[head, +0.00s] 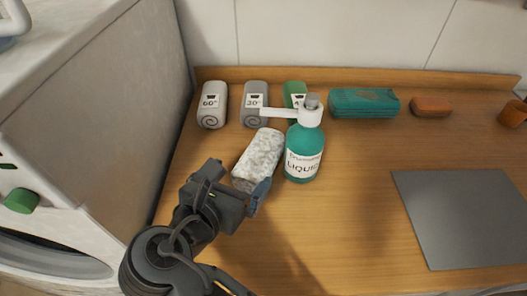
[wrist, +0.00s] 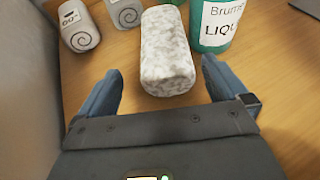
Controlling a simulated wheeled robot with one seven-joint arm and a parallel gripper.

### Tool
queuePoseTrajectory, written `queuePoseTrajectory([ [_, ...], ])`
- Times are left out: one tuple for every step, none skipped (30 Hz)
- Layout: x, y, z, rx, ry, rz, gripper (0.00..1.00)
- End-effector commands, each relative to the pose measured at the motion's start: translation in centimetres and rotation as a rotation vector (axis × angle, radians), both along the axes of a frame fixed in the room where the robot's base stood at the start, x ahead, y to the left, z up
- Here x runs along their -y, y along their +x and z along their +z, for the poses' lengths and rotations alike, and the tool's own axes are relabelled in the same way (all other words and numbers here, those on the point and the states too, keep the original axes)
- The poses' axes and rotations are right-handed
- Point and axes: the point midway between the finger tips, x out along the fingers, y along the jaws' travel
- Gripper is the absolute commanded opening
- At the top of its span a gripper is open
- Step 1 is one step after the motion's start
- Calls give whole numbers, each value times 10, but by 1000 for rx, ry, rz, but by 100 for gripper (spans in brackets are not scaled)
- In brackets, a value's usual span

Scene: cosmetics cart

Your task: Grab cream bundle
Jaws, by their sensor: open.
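The cream bundle is a speckled, off-white roll (head: 260,155) lying on the wooden counter, left of the teal pump bottle. It also shows in the wrist view (wrist: 167,45), lengthwise ahead of my gripper. My gripper (head: 237,181) is open at the bundle's near end. In the wrist view, its blue fingertips (wrist: 163,75) appear on either side of the bundle's near part, with a gap on each side. I cannot tell how far above the counter the fingers are. The bundle's near end is partly hidden by my gripper in the head view.
The teal pump bottle (head: 304,155) stands close to the bundle's right. Grey rolls (head: 212,105) (head: 255,97) and a green roll (head: 293,90) stand behind. A teal case (head: 363,103) and brown case (head: 431,106) lie at the back. A dark flat panel (head: 463,220) lies right.

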Motion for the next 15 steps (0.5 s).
queuePoseTrajectory([
  [4,5,-2,-2,-1,-4,100],
  [5,7,-3,-1,0,-3,100],
  [6,10,-4,-1,1,-2,100],
  [8,12,-5,-1,0,-3,100],
  [10,15,-6,-2,1,-3,100],
  [14,19,-8,-2,-1,-4,100],
  [17,22,-9,-3,-1,-5,100],
  [19,26,-11,-2,-1,-5,100],
  [23,31,-13,-2,-1,-5,100],
  [24,34,-15,-1,-1,-4,100],
  [25,37,-17,-1,-2,-2,100],
  [27,41,-18,-1,-2,-1,100],
  [28,43,-20,-1,0,-2,100],
  [29,45,-21,-1,0,-2,100],
  [29,47,-22,-1,0,-1,100],
])
